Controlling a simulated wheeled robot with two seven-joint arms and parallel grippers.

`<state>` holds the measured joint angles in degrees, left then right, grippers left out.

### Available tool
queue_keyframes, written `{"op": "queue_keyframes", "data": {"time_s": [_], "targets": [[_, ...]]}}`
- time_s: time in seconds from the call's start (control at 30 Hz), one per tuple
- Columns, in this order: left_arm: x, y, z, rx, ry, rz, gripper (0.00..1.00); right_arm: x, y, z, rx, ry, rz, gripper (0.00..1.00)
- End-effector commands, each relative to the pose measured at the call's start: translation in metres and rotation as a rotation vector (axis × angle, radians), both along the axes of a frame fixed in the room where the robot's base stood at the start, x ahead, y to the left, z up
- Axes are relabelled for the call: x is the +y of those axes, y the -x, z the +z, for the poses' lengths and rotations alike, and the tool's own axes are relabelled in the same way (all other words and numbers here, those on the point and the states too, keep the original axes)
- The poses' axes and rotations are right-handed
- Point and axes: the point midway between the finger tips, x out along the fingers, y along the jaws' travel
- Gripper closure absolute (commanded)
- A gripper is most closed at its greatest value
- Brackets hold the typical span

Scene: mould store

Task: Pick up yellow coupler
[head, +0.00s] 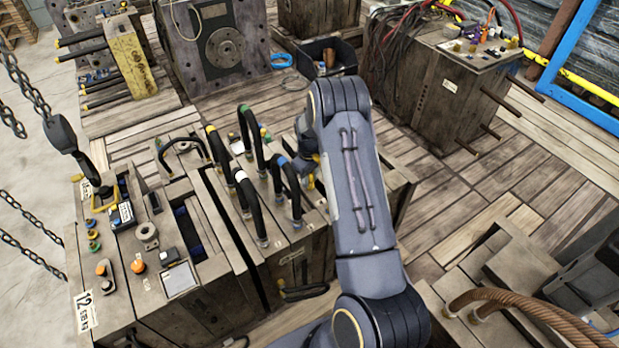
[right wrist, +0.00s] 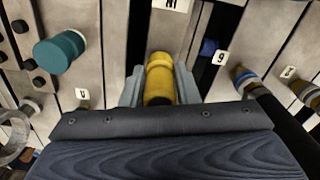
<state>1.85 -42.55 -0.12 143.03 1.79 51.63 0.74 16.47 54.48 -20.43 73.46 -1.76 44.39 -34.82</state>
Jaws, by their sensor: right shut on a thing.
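The yellow coupler (right wrist: 160,74) is a short yellow cylinder with a dark end, in the middle of the right wrist view. My right gripper (right wrist: 159,86) is shut on it, with one grey finger on each side. The coupler is close to the grey mould face; whether it still touches the mould cannot be told. In the head view my right arm reaches over the moulds and mostly hides the gripper and coupler. My left gripper is not in view.
A teal coupler (right wrist: 60,51) and a banded coupler (right wrist: 247,82) flank the gripper on the mould. Black hose loops (head: 250,140) rise from the moulds left of my arm. A hook (head: 62,135) hangs on chains at left. Plank floor (head: 475,200) is clear at right.

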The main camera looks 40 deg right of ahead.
Motion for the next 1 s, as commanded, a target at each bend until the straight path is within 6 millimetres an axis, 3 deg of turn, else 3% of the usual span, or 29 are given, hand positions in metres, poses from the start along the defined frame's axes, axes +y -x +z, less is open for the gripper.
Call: {"op": "queue_keyframes", "data": {"time_s": [0.17,0.6,1.0], "targets": [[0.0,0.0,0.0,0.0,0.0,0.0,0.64,0.0,-0.001,0.014,-0.004,0.001,0.0,1.0],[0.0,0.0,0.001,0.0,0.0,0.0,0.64,0.0,-0.001,0.092,-0.004,0.0,0.0,1.0],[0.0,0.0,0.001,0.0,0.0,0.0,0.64,0.0,0.0,0.101,-0.001,0.001,0.0,1.0]]}}
